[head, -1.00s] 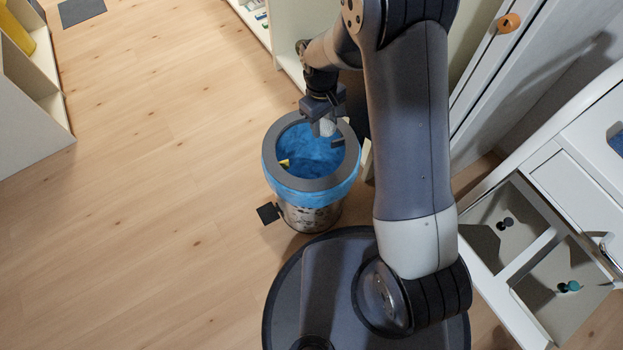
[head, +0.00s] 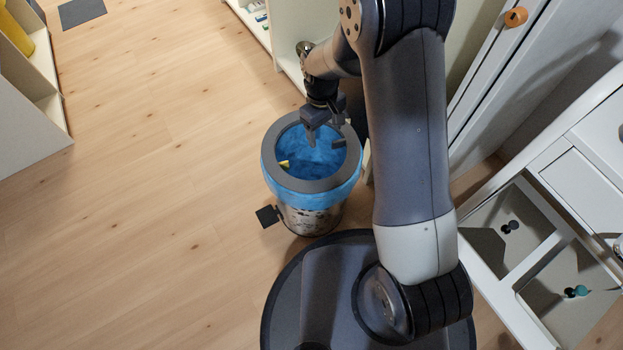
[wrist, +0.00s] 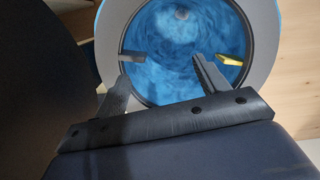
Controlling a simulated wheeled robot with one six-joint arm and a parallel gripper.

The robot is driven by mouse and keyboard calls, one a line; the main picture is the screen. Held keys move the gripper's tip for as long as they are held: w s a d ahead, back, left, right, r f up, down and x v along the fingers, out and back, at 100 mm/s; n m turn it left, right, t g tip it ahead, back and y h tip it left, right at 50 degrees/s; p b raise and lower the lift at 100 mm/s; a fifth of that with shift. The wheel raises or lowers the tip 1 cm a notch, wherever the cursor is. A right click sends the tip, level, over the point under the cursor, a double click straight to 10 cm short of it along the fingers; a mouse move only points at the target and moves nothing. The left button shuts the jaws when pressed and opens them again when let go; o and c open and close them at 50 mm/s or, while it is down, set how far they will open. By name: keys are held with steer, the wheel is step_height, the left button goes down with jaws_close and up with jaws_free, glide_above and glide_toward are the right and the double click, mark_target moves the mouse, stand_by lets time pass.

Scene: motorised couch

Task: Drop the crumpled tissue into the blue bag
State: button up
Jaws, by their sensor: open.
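The bin (head: 312,215) stands on the floor with a blue bag (head: 312,158) lining it and a grey ring around its mouth. My gripper (head: 325,138) is open and empty over the far part of the bin's mouth. In the wrist view, my gripper (wrist: 161,72) has its two fingers spread apart above the blue bag (wrist: 165,45). A small pale lump, which looks like the crumpled tissue (wrist: 181,13), lies down inside the bag, near the top of the wrist view. I cannot make the tissue out in the head view.
A yellow piece (head: 284,163) and a dark grey piece (head: 338,143) show at the inner edge of the bin. A pale shelf unit (head: 285,60) stands behind the bin, and a white drawer unit (head: 530,250) at right.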

step_height(320, 180, up, 11)
steer(key=w+p, duration=0.1)
steer(key=p, duration=0.2)
steer(key=shift+a+f+p, duration=0.15)
steer(key=shift+a+p, duration=0.2)
steer(key=shift+a, duration=0.1)
step_height(320, 180, down, 12)
steer(key=s+d+r+b, duration=0.1)
steer(key=b, duration=0.3)
step_height(320, 180, up, 6)
steer(key=p, duration=0.5)
